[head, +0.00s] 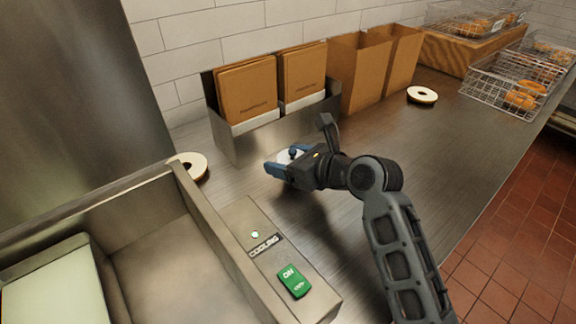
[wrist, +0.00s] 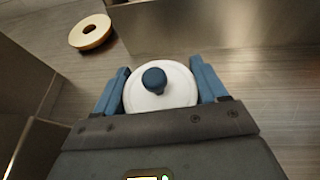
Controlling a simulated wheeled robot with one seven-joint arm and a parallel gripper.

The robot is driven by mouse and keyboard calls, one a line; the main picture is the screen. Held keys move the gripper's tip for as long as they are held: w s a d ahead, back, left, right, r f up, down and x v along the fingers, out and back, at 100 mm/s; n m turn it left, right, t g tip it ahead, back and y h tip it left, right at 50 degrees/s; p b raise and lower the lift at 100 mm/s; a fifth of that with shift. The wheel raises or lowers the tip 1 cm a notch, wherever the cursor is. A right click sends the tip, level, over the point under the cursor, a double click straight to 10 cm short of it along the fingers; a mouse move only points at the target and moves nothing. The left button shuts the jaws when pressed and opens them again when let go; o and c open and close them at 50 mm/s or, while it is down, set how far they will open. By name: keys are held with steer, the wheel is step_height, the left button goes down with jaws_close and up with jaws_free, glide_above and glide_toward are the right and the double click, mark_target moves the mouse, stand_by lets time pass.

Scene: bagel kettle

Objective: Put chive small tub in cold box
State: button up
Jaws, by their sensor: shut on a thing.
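A small round white tub (wrist: 178,95) with a dark blue knob on top sits between the two blue fingers of my gripper (wrist: 160,70) in the wrist view. My gripper is shut on it. In the head view my gripper (head: 283,163) is over the counter, in front of the steel bag holder and right of the cold box. The tub (head: 286,156) is mostly hidden there by the fingers. I see no label that tells its flavour. The steel cold box (head: 185,215) stands open-topped at lower left, with a "COOLING" label and a green "ON" switch (head: 294,281).
A cream-topped ring (head: 190,166) lies beside the cold box's back corner; another (head: 422,95) lies farther right. A steel holder (head: 250,146) with brown bags stands behind my gripper. Wire baskets (head: 495,88) with bagels are at back right. The counter's middle right is clear.

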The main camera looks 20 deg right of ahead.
steer(key=shift+f, duration=0.95)
steer(key=shift+f, duration=0.15)
steer(key=o, duration=1.1)
